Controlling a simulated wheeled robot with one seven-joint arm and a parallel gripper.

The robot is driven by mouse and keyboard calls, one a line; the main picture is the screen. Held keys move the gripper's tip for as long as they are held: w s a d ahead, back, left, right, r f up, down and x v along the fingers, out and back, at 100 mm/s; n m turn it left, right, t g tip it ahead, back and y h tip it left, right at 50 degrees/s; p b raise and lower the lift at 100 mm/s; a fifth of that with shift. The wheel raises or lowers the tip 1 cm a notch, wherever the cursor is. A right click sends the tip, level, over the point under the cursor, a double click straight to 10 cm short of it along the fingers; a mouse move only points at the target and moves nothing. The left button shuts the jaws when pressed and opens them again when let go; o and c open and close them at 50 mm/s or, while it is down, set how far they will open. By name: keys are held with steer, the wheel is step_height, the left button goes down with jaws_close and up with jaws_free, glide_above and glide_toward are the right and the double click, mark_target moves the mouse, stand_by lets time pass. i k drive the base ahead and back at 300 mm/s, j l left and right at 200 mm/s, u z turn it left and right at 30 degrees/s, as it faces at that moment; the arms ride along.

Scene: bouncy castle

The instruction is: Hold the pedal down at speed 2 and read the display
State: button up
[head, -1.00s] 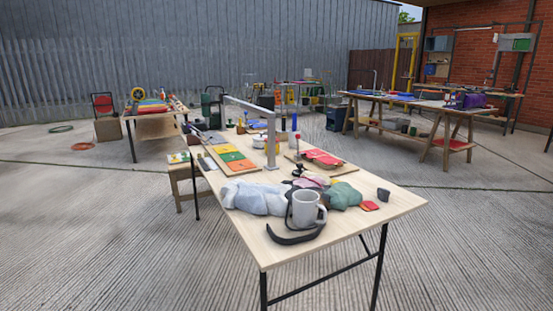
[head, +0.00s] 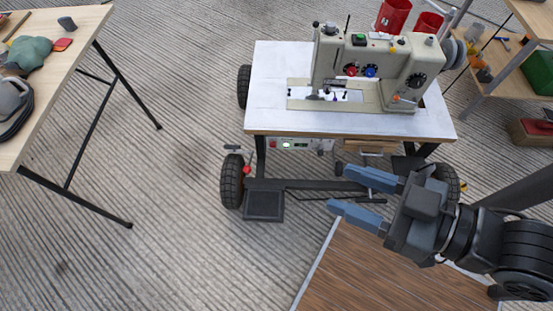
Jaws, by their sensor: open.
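A cream sewing machine (head: 375,75) stands on a white-topped wheeled table (head: 275,100). Its front has a red dial (head: 351,70) and a blue dial (head: 370,71); their markings are too small to read. A flat black pedal plate (head: 264,204) sits low under the table's front, left of my gripper.
Black wheels (head: 232,181) flank the table frame. A wooden worktable (head: 60,70) with cloth items stands at the left. Red cups (head: 392,15) stand behind the machine. A shelf (head: 500,65) is at the right. Ribbed floor lies clear between the two tables.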

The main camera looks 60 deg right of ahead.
mark_target(261, 204)
steer(key=k+l, duration=0.2)
steer(key=k, duration=0.35)
steer(key=k+l, duration=0.2)
steer(key=k, duration=0.3)
steer(key=k+j+z, duration=0.05)
